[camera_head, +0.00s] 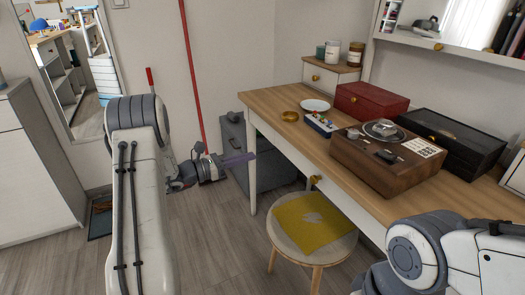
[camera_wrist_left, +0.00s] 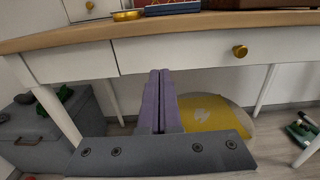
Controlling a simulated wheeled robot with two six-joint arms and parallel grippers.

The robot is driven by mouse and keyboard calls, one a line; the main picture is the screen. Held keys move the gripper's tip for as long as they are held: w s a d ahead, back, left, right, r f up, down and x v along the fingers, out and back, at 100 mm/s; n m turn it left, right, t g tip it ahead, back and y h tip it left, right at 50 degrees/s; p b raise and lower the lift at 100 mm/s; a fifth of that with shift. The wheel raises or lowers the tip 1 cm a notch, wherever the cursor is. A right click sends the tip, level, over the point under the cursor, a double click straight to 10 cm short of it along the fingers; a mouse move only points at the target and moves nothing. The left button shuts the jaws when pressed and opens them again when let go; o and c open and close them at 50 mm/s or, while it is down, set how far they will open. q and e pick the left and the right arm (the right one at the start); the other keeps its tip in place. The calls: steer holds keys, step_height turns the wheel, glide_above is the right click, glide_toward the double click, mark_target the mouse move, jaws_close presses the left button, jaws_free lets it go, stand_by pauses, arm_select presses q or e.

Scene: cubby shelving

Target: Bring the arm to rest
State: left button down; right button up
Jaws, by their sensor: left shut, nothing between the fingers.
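My left arm comes in from the left in the head view and bends toward the desk. My left gripper (camera_head: 238,160) is in front of the grey cabinet, left of the desk's near leg. Its purple fingers are shut with nothing between them. In the left wrist view the shut fingers (camera_wrist_left: 159,100) point at the space below the desk drawer. My right arm (camera_head: 420,250) shows at the lower right of the head view, over the desk's near side. Its gripper is out of view.
The wooden desk (camera_head: 275,102) holds a brown record player (camera_head: 385,165), a red box (camera_head: 370,100), a black case (camera_head: 455,140) and a white dish (camera_head: 314,105). Floor (camera_head: 215,245) between my arm and the stool is clear.

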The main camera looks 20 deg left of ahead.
arm_select(q)
steer(key=s+d+r+m+g, duration=0.1)
steer(key=s+d+m+g, duration=0.7)
steer(key=d, duration=0.5)
steer(key=s+d+r+m+g, duration=0.1)
steer(key=s+d+m+g, duration=0.7)
steer(key=d, duration=0.5)
steer(key=s+f+m+t+y, duration=0.1)
steer(key=s+m+t+y, duration=0.2)
steer(key=s+m+y, duration=1.25)
steer(key=s+r+m+h+p, duration=0.1)
steer(key=s+r+h+p, duration=0.1)
steer(key=r+p, duration=1.3)
steer(key=s+r+m+h+p, duration=0.2)
steer(key=s+r+p, duration=0.1)
steer(key=r+p, duration=1.3)
steer(key=shift+a+r+p, duration=0.2)
steer(key=shift+r+p, duration=0.1)
steer(key=shift+p, duration=0.3)
steer(key=shift+h, duration=0.25)
